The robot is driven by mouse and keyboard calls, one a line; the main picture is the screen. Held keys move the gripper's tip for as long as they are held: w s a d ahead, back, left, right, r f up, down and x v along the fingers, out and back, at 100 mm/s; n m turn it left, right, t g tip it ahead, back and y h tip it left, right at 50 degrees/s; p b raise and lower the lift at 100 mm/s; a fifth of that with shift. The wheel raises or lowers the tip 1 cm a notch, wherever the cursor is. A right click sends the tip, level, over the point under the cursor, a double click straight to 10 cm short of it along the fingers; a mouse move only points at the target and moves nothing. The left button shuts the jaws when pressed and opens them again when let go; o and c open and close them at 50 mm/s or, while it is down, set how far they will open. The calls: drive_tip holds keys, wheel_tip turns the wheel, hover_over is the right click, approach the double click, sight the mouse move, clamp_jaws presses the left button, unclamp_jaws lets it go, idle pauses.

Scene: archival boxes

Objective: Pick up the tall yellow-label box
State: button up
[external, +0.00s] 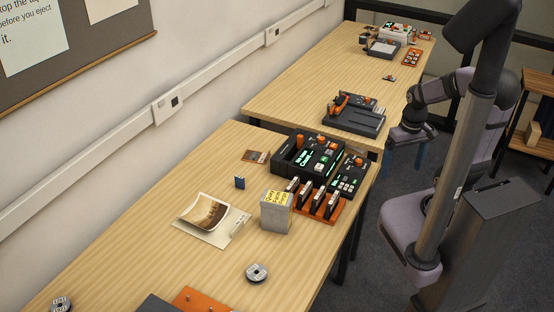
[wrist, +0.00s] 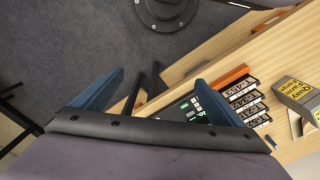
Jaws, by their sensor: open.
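The tall yellow-label box (external: 276,212) stands upright on the near table in the external view, grey-sided with a yellow handwritten label on top. In the wrist view the box (wrist: 297,94) is at the right edge, its yellow label facing the camera. My gripper (external: 404,157) is off the right side of the tables, well apart from the box. In the wrist view its two blue fingers (wrist: 159,79) are spread wide with nothing between them. The dark gripper body hides the lower part of that view.
An orange rack (external: 333,211) of several labelled cartridges stands close to the box's right. A black console (external: 307,158) with green displays is behind. A curled photo (external: 206,212) on paper lies left, and a reel (external: 257,273) in front. The far table (external: 265,102) carries more equipment.

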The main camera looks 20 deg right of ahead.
drive_tip(key=w+a+n+h+b, duration=0.45)
drive_tip(key=w+a+n, duration=0.5)
drive_tip(key=n, duration=0.35)
drive_tip(key=n+t+h+b, duration=0.35)
drive_tip(key=n+t, duration=0.75)
drive_tip(key=n, duration=0.5)
hover_over(275, 205)
drive_tip(key=shift+w+d+r+y+b, duration=0.1)
drive_tip(key=shift+w+r+y+b, duration=0.2)
drive_tip(key=shift+b, duration=0.1)
drive_tip(key=f, duration=0.5)
drive_tip(key=shift+s+a+f, duration=0.15)
drive_tip(key=shift+s+a, duration=0.1)
drive_tip(key=shift+s, duration=0.05)
drive_tip(key=shift+f, duration=0.15)
drive_tip(key=shift+p+x, duration=0.5)
drive_tip(key=shift+x, duration=1.1)
drive_tip(key=shift+p+x, duration=0.55)
drive_tip(key=shift+x, duration=1.5)
drive_tip(key=shift+w, duration=0.1)
drive_tip(key=c, duration=1.2)
drive_tip(key=shift+c, duration=1.1)
